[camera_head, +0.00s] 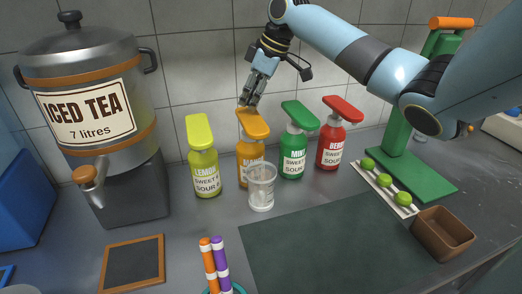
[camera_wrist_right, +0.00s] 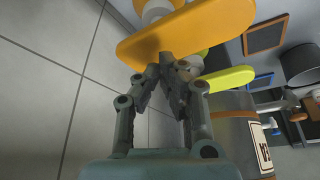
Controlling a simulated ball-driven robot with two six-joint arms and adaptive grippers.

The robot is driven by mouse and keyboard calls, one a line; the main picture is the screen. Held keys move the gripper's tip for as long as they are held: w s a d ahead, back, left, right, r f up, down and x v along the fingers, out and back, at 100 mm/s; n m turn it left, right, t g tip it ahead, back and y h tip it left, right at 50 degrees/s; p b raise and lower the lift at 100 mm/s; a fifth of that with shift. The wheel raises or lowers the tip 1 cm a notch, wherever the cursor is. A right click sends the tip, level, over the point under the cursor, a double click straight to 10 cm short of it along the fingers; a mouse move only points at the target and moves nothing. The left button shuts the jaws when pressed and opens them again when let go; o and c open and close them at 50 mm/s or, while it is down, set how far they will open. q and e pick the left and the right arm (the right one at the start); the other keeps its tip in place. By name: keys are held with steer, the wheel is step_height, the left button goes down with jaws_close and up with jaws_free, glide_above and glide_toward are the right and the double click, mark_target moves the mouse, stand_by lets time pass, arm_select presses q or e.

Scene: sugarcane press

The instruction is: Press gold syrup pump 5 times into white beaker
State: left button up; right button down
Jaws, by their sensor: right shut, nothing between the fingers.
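The gold syrup bottle (camera_head: 246,158) stands in a row of pump bottles, and its orange-gold pump head (camera_head: 254,124) points toward the front. A clear, whitish beaker (camera_head: 261,188) stands upright in front of it, under the pump head's front end, and hides part of the bottle. My right gripper (camera_head: 249,101) is shut and empty, its fingertips pointing down just above the back of the gold pump head. In the right wrist view the fingertips (camera_wrist_right: 166,62) overlap the gold pump head (camera_wrist_right: 190,30); I cannot tell whether they touch it. My left gripper is not in view.
A lime lemon bottle (camera_head: 206,178) stands to the left, green mint (camera_head: 293,158) and red berry (camera_head: 330,150) bottles to the right. An iced tea dispenser (camera_head: 85,80) is at the left. A dark mat (camera_head: 335,245) covers the front. A green press (camera_head: 415,175) stands at the right.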

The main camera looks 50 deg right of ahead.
mark_target(251, 115)
steer(key=shift+f, duration=0.15)
stand_by(0.5)
steer(key=shift+s+f+b, duration=0.1)
steer(key=shift+f+b, duration=0.55)
steer(key=shift+f, duration=1.4)
steer(key=shift+r, duration=0.1)
steer(key=shift+r+p, duration=2.1)
steer(key=shift+p, duration=0.35)
steer(key=shift+f, duration=0.15)
